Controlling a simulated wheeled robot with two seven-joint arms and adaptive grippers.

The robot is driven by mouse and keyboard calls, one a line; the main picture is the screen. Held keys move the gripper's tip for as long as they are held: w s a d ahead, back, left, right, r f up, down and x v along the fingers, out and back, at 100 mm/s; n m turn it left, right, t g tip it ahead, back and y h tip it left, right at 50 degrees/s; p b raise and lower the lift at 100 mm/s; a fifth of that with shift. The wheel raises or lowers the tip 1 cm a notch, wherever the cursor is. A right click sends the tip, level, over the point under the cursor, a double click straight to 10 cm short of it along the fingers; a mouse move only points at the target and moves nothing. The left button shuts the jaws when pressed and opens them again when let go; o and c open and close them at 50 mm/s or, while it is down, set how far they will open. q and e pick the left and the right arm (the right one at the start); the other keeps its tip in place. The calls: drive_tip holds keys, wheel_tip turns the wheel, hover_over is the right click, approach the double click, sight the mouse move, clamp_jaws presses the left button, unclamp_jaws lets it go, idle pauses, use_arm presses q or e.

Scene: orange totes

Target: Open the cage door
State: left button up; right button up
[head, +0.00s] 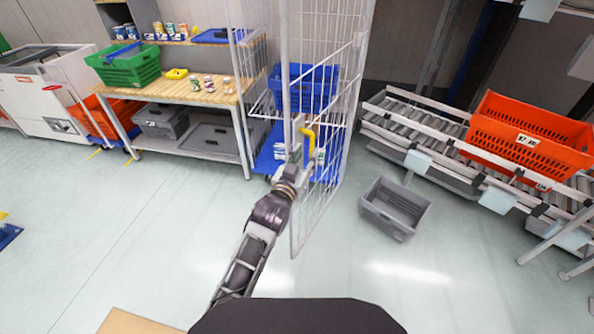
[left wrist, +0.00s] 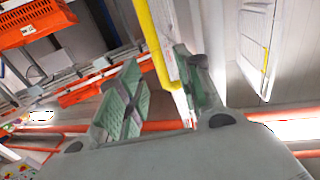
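The cage (head: 357,62) is a tall white wire-mesh frame in the middle of the head view. Its mesh door panel (head: 325,195) faces me; I cannot tell whether it is ajar. A yellow bent handle (head: 309,133) is on the door. My left gripper (head: 304,152) is at the handle. In the left wrist view the yellow handle (left wrist: 151,42) reaches down between the two spread fingers of my left gripper (left wrist: 160,92), close to the right finger. The fingers look open, not closed on it. My right gripper is not in view.
A blue crate (head: 306,88) sits inside the cage. A grey tote (head: 394,208) lies on the floor to the right of the door. A roller conveyor (head: 425,128) carries an orange tote (head: 527,135). A wooden-topped table (head: 190,95) stands left. The floor in front is clear.

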use_arm(q)
drive_tip(key=shift+v, duration=2.95)
drive_tip(key=c, duration=0.4)
drive_tip(key=shift+w+a+f+n, duration=0.3)
drive_tip(key=shift+a+f, duration=0.1)
drive_tip(key=shift+f, duration=0.05)
clamp_jaws()
drive_tip(key=w+a+f+n+g+h+b, duration=0.2)
drive_tip(key=w+a+f+n+g+b, duration=0.25)
drive_tip(key=a+n, duration=0.45)
drive_tip(key=w+a+r+n+h+b, duration=0.2)
drive_tip(key=a+r+n+h, duration=0.1)
drive_tip(key=a+r, duration=0.1)
drive_tip(key=shift+w+a+r+n+t+h, duration=0.35)
drive_tip(key=shift+w+a+n+t+h, duration=0.05)
drive_tip(key=shift+a+t, duration=0.1)
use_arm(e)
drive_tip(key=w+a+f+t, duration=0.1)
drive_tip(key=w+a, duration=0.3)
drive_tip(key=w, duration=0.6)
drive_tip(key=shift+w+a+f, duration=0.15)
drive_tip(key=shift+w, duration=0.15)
